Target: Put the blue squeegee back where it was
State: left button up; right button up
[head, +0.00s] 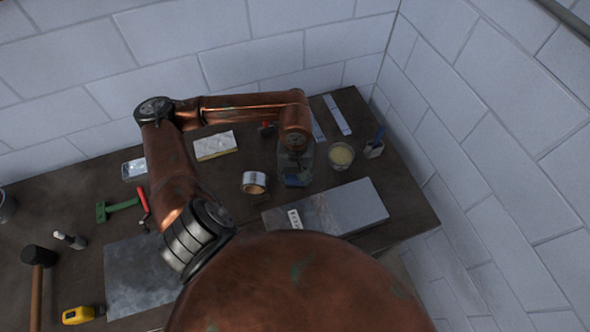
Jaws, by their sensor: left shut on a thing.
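The blue squeegee (295,181) shows as a small blue patch at the fingertips of my left gripper (294,168). The gripper is shut on it and points down over the back right part of the workbench, between a tape roll and a round tub. The gripper's wrist hides most of the squeegee from above. I cannot tell whether the squeegee touches the bench. My right gripper is not in view.
The tape roll (254,183) is left of the gripper, the round tub (341,155) right. A small container with a blue-handled tool (374,148) stands farther right. A grey slab (358,205) lies in front. Pale strips (337,114) lie behind. Walls close the back and right.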

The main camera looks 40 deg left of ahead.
pick_arm(q)
jog(key=w+a+f+p, duration=0.1)
jog(key=w+a+f, duration=0.1)
jog(key=f, duration=0.1)
jog(key=w+a+f+p, duration=0.1)
jog(key=w+a+f, duration=0.1)
jog(key=f, duration=0.2)
jog(key=w+a+f+p, duration=0.1)
jog(key=w+a+f, duration=0.1)
jog(key=w+f, duration=0.1)
jog(key=shift+f, duration=0.65)
jog(key=o, duration=1.1)
jog(key=shift+r, duration=0.1)
jog(key=shift+r, duration=0.3)
notch_tip(320, 180, up, 12)
jog(key=b, duration=0.2)
jog(key=shift+f, duration=0.15)
